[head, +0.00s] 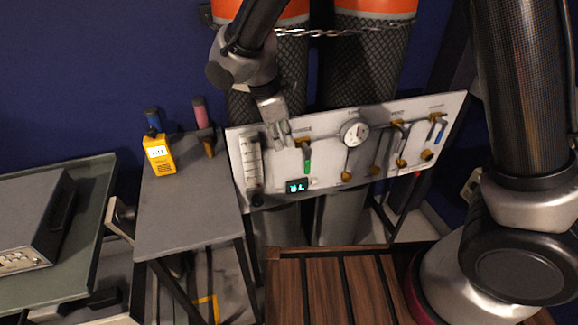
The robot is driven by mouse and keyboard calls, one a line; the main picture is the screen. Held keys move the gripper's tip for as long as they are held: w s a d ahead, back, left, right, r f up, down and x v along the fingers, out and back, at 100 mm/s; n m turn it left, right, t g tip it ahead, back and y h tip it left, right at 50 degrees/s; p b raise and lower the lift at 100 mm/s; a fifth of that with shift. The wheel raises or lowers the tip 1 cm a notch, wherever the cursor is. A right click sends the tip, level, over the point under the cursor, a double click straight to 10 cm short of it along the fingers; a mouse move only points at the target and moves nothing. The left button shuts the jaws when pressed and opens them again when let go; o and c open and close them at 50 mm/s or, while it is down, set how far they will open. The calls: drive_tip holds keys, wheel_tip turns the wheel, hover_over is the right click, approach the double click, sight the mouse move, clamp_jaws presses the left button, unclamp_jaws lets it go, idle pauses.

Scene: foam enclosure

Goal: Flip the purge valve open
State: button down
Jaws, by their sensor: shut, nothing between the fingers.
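The purge valve (307,158) is on the left part of a white panel (340,190). It has a brass body and a green-tipped lever that hangs down. Its label above reads like "PURGE" and is partly blurred. My gripper (281,141) is shut and empty, just up and left of the valve, with its fingers pointing down. In this view the fingertips overlap the panel close to the valve body. I cannot tell whether they touch it.
The panel also carries a flow tube (252,165), a small display (297,186), a round gauge (354,131) and a blue-handled valve (438,130). Gas cylinders (365,60) with a chain stand behind. A grey side table (187,215) holds a yellow meter (159,155).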

sight(305, 169)
drive_tip(key=x, duration=1)
drive_tip(key=shift+d, duration=0.15)
drive_tip(key=shift+d+f+h, duration=0.3)
drive_tip(key=shift+h, duration=0.5)
drive_tip(key=shift+w+d+f, duration=0.1)
drive_tip(key=shift+d, duration=0.05)
drive_tip(key=d+h, duration=0.1)
drive_tip(key=h, duration=0.1)
drive_tip(key=w+d+f+t+h, duration=0.1)
drive_tip(key=shift+d, duration=0.3)
drive_tip(key=shift+w+d, duration=0.1)
drive_tip(key=shift+d, duration=0.85)
idle(0.8)
